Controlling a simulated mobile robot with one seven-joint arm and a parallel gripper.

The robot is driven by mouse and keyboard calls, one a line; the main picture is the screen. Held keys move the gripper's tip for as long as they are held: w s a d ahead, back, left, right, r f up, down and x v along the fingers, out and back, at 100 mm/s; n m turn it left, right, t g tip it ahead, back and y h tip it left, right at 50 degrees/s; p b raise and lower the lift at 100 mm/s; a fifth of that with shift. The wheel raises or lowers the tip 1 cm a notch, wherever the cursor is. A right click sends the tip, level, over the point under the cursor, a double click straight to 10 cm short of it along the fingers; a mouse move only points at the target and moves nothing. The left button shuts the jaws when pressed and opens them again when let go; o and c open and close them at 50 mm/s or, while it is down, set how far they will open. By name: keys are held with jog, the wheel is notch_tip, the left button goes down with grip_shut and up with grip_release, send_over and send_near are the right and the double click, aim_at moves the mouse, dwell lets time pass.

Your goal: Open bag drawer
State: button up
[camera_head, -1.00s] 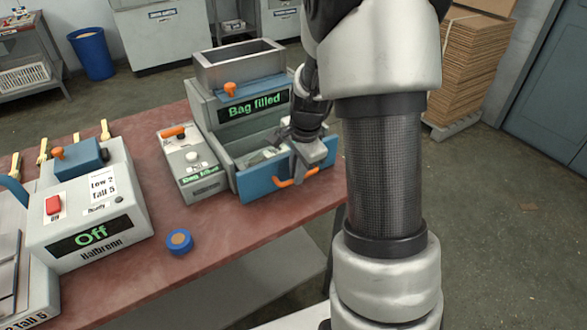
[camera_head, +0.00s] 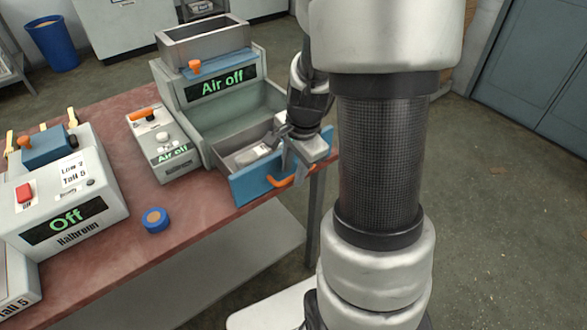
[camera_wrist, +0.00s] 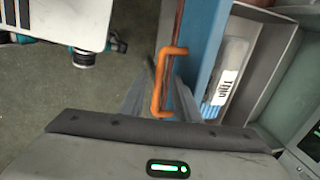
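The bag drawer (camera_head: 250,183) has a blue front and is pulled out of the grey machine (camera_head: 215,85). Its orange handle (camera_head: 292,181) also shows in the wrist view (camera_wrist: 158,85), on the outer side of the blue front. My gripper (camera_head: 293,160) is at this handle; in the wrist view its fingers (camera_wrist: 163,90) lie on both sides of the handle bar and seem shut on it. A pale bag (camera_head: 252,156) lies inside the drawer, its label showing in the wrist view (camera_wrist: 226,88). The machine's screen reads "Air off". My arm hides the area right of the drawer.
A small control box (camera_head: 160,145) stands left of the machine, also reading "Air off". A blue round piece (camera_head: 155,219) lies near the table's front edge. A machine reading "Off" (camera_head: 65,205) is at left. Open floor lies beyond the table (camera_head: 190,215).

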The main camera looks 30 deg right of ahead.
jog(key=shift+r, duration=0.1)
jog(key=s+r+p, duration=0.3)
jog(key=r+p, duration=0.1)
jog(key=r, duration=1.3)
jog(key=shift+d, duration=0.25)
jog(key=shift+s, duration=0.1)
jog(key=s+a+r+n+t+p, duration=0.1)
jog(key=s+a+r+n+p, duration=0.4)
jog(key=r+n, duration=0.3)
jog(key=s+a+r+n+t+p, duration=0.2)
jog(key=s+a+r+n+p, duration=0.3)
jog(key=r+n, duration=0.3)
notch_tip(320, 180, up, 3)
jog(key=shift+s+a+r+p, duration=0.1)
jog(key=shift+s+a+p, duration=0.25)
jog(key=shift+a+p, duration=0.4)
